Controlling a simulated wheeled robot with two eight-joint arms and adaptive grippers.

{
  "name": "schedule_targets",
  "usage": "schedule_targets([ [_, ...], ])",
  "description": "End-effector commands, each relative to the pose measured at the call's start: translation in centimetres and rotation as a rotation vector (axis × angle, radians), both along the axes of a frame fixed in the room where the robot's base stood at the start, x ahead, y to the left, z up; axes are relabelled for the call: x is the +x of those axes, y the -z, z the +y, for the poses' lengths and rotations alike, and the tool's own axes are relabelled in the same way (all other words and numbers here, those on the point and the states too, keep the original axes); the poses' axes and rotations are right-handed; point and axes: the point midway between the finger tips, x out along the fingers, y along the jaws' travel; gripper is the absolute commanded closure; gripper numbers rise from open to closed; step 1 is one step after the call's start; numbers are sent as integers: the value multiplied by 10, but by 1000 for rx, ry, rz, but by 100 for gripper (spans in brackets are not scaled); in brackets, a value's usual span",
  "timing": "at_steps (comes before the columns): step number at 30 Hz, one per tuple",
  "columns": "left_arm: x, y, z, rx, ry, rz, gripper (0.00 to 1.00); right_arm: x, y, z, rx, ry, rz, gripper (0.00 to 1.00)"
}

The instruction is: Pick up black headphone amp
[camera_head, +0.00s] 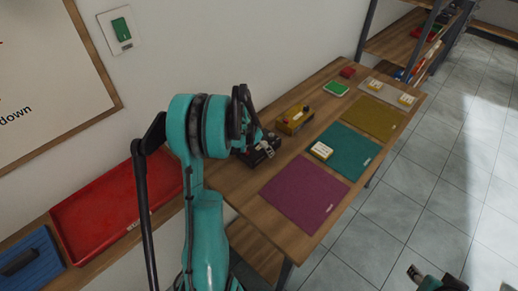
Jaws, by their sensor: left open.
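A black box-like object (244,157), which looks like the black headphone amp, sits on the wooden table beside the purple mat. My teal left arm hides much of it. My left gripper (268,150) is open at this black object, over its right side. I cannot tell whether the fingers touch it. My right gripper (415,272) shows only in part at the bottom right, over the floor and away from the table; its jaw state is unclear.
The table holds a yellow box (295,120), purple (300,198), teal (345,152) and olive (374,118) mats, and small yellow-white boxes. A red tray (100,222) and blue case (28,264) lie at left. A wall stands behind; tiled floor is open at right.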

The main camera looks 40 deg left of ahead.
Motion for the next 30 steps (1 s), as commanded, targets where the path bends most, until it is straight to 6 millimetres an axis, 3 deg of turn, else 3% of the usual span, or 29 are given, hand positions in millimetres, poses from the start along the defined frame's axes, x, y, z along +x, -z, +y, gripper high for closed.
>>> schedule_targets([
  [8,0,0,0,0,0,0,0,0,0,0,0,0,0,60],
  [17,0,0,0,0,0,0,76,0,0,0,0,0,0,60],
  [30,0,-6,0,0,0,-1,79,0,-7,0,0,0,0,60],
])
